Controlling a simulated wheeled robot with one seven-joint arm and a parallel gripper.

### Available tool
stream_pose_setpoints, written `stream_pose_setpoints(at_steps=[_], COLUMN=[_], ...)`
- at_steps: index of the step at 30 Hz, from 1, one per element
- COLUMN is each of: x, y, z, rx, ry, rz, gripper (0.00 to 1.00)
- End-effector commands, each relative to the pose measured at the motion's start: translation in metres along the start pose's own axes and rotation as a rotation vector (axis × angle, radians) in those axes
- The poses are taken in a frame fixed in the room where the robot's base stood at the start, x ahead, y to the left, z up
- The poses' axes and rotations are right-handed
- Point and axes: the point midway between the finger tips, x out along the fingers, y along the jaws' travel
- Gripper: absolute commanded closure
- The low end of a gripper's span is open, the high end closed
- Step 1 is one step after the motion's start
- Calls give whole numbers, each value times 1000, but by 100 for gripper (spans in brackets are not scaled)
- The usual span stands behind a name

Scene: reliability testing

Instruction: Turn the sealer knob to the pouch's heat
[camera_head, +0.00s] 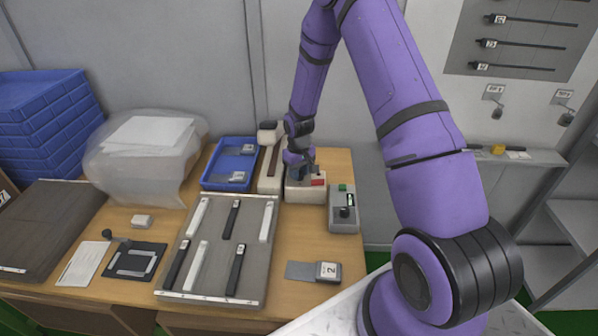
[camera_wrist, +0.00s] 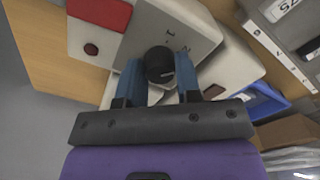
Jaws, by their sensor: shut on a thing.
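The sealer (camera_head: 303,194) is an off-white box with a red patch at the back of the table; in the wrist view its grey panel (camera_wrist: 181,28) shows small dark marks that I cannot read. The black round sealer knob (camera_wrist: 159,62) stands on this panel. My gripper (camera_wrist: 160,78) has its blue fingers shut on the knob, one on each side. In the head view my gripper (camera_head: 299,172) is over the sealer and hides the knob. A grey pouch (camera_head: 300,270) with a white label reading 2 lies at the table's front right.
A blue tray (camera_head: 217,171) with labelled pouches stands left of the sealer. A grey box (camera_head: 343,222) with a green button is close on its right. A grey board (camera_head: 210,250) with black and white strips fills the table's middle. Bare wood shows around the labelled pouch.

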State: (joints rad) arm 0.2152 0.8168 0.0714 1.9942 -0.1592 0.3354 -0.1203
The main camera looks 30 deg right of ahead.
Motion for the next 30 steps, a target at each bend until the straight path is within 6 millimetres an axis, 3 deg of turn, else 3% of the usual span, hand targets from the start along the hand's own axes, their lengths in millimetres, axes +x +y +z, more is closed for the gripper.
stream_pose_setpoints(at_steps=[2,3,6,17,30], x=[0,0,0,-6,-79], y=[0,0,0,0,0], z=[0,0,0,0,-1], rx=[0,0,0,-1,0], ry=[-1,-1,-1,1,3], rz=[0,0,0,0,1], gripper=[92,62,43,43,43])
